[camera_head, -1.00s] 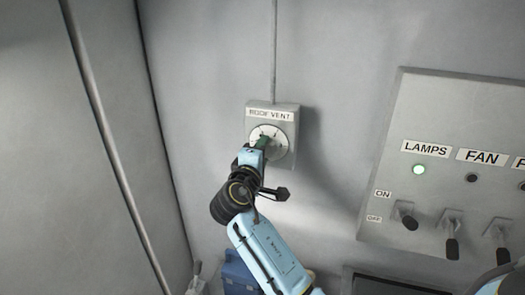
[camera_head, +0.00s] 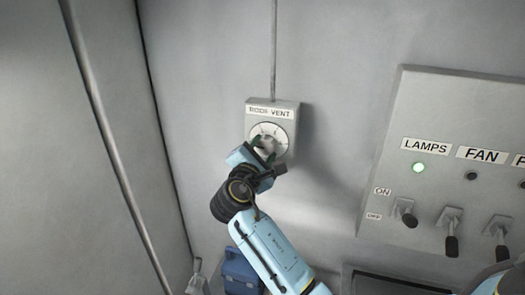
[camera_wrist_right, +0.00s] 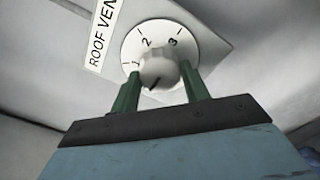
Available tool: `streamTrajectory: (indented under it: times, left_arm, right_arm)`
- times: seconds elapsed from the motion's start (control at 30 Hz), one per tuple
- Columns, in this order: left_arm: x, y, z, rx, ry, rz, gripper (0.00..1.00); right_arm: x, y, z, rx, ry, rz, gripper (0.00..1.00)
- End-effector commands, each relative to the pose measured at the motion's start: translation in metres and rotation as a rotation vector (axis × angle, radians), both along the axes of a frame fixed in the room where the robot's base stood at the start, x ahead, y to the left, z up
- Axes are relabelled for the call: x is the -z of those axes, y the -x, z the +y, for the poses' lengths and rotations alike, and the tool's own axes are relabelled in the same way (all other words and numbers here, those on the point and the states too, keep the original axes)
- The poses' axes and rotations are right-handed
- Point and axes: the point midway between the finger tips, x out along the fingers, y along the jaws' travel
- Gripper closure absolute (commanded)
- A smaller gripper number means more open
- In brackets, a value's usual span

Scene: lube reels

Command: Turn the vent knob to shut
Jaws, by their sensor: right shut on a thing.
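The vent knob (camera_wrist_right: 158,70) is a pale round knob with a dark pointer mark, on a white dial (camera_wrist_right: 205,47) numbered 1, 2 and 3. In the wrist view its mark points down and slightly left, away from the numbers. The dial sits on the grey box labelled ROOF VENT (camera_head: 289,112) on the wall. My right gripper (camera_head: 265,148) has its green fingers on either side of the knob, shut on it; the fingers also show in the right wrist view (camera_wrist_right: 160,88). The fingers partly cover the dial's lower part. My left gripper is not in view.
A grey switch panel (camera_head: 440,110) stands at the right, with a lit green LAMPS light (camera_head: 419,168) and several toggle switches. A blue box (camera_head: 240,272) is below my right arm. A vertical pipe (camera_head: 105,140) runs at the left.

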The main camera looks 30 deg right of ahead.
Motion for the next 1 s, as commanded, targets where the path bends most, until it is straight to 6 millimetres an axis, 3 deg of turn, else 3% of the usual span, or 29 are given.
streamTrajectory:
  times: [0.63, 0.67, 0.8, 1.0]
  left_arm:
    - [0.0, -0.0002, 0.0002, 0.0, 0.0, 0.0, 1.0]
    - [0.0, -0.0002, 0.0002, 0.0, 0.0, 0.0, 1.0]
    - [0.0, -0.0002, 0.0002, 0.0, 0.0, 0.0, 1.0]
    - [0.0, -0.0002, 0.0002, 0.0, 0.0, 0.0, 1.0]
  right_arm:
    - [0.0009, 0.0001, 0.0, 0.0, 0.035, 0.044, 0.77]
    - [0.0009, 0.0001, 0.0, 0.0, 0.035, 0.044, 0.53]
    - [0.0007, 0.0001, -0.0001, 0.0, 0.035, 0.043, 0.35]
    - [0.0004, 0.0, 0.0, 0.001, 0.034, 0.041, 0.33]
